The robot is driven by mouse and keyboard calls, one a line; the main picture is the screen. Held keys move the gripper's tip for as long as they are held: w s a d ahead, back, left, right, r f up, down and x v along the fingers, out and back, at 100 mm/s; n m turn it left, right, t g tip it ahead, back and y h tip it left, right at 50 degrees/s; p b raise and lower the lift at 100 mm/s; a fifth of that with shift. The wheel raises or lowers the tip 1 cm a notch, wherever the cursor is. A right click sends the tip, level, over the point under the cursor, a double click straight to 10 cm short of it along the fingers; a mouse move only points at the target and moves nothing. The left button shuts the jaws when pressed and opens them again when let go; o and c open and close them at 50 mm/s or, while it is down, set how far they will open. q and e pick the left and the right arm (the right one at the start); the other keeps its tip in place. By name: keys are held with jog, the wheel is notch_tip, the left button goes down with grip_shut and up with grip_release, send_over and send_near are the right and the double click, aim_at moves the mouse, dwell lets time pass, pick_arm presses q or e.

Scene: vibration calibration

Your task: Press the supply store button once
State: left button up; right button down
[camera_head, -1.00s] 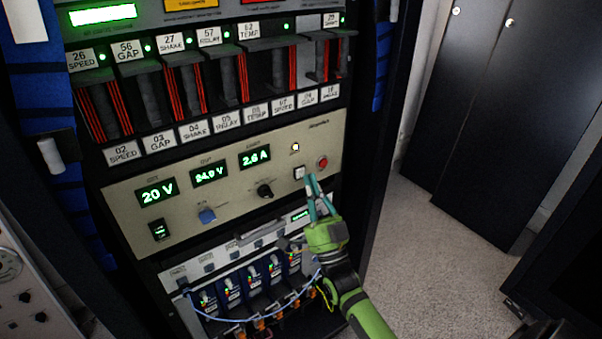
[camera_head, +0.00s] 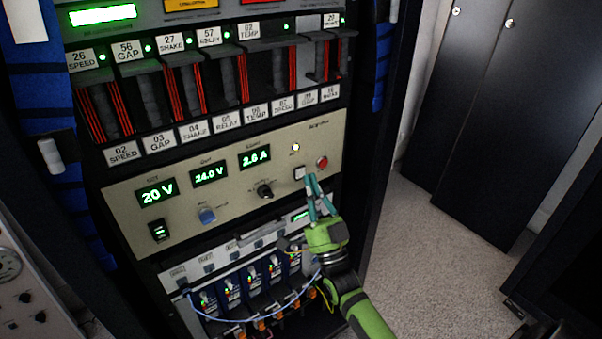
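The supply is a beige panel (camera_head: 120,203) in the rack with green readouts of 20 V, 24.0 V and 2.6 A. At its right end are a small white square button (camera_head: 299,173) and a round red button (camera_head: 322,162). Their labels are too small to read, so I cannot tell which is store. My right gripper (camera_head: 312,179) has its teal fingers together at the tips, with nothing seen between them. The tips are just right of and below the white button, below the red one. I cannot tell whether they touch the panel. My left gripper is out of view.
A lit yellow lamp (camera_head: 296,147) is above the white button. A black knob (camera_head: 265,191), a blue knob (camera_head: 208,215) and a black rocker switch (camera_head: 159,231) lie to the left. Card slots are above; a module with a blue cable (camera_head: 245,319) is below.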

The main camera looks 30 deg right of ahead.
jog(key=shift+w, duration=0.15)
jog(key=shift+w, duration=0.25)
jog(key=shift+w+b, duration=0.35)
jog(key=shift+b, duration=0.05)
dwell(0.4)
jog(key=shift+s, duration=0.1)
dwell(0.4)
jog(key=shift+s+p, duration=0.45)
jog(key=shift+s, duration=0.2)
jog(key=s+p, duration=0.2)
jog(key=s, duration=0.3)
jog(key=shift+d, duration=0.2)
